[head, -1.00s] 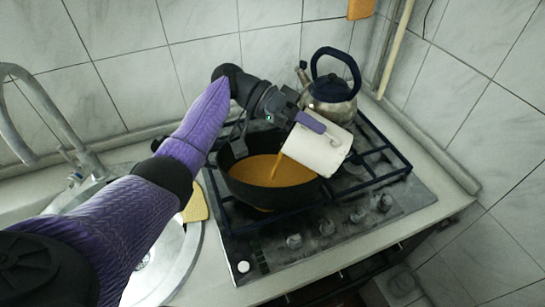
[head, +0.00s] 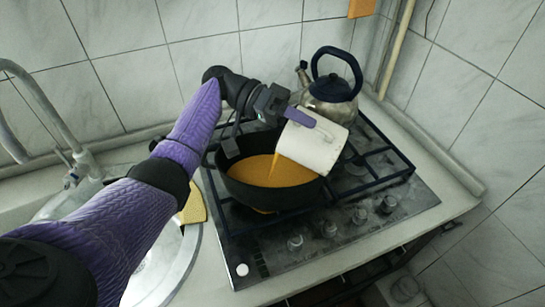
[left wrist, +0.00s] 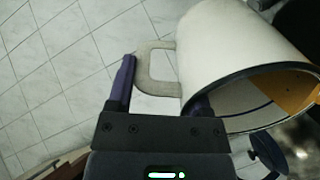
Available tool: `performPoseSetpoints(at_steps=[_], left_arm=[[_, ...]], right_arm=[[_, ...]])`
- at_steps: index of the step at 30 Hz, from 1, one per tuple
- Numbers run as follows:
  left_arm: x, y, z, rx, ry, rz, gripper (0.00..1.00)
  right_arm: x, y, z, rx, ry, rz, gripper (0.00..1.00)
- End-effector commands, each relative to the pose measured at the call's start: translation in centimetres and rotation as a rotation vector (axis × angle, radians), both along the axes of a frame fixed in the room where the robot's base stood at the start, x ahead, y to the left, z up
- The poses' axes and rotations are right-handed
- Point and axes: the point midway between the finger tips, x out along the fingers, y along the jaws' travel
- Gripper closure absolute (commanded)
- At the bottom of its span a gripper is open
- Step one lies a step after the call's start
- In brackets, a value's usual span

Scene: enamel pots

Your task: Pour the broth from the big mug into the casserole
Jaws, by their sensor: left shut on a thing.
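The big white mug (head: 316,146) is tilted over the dark casserole (head: 236,187) on the stove. A stream of orange-brown broth (head: 273,165) runs from its lip into the casserole, where a wide pool of broth lies. My left gripper (head: 299,117) is shut on the mug at its handle. In the left wrist view the mug (left wrist: 217,45) lies on its side with its dark rim toward the lower right, and some broth (left wrist: 293,90) shows inside. The left gripper's fingers (left wrist: 160,92) are at the handle (left wrist: 158,68). My right gripper is not in view.
A steel kettle (head: 332,100) with a dark handle stands behind the mug on the back of the stove (head: 330,245). A sink (head: 180,265) is at the left, with a yellow sponge (head: 194,204) near its edge. Tiled walls close the back and right.

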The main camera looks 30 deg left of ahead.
Motion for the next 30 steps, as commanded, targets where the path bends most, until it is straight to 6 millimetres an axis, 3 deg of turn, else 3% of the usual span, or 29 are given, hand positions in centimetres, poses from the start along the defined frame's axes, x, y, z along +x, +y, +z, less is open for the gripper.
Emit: performPoseSetpoints(at_steps=[30], left_arm=[[0.0,1.5,-0.6,-0.1,-0.004,0.001,1.0]], right_arm=[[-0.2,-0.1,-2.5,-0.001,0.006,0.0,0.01]])
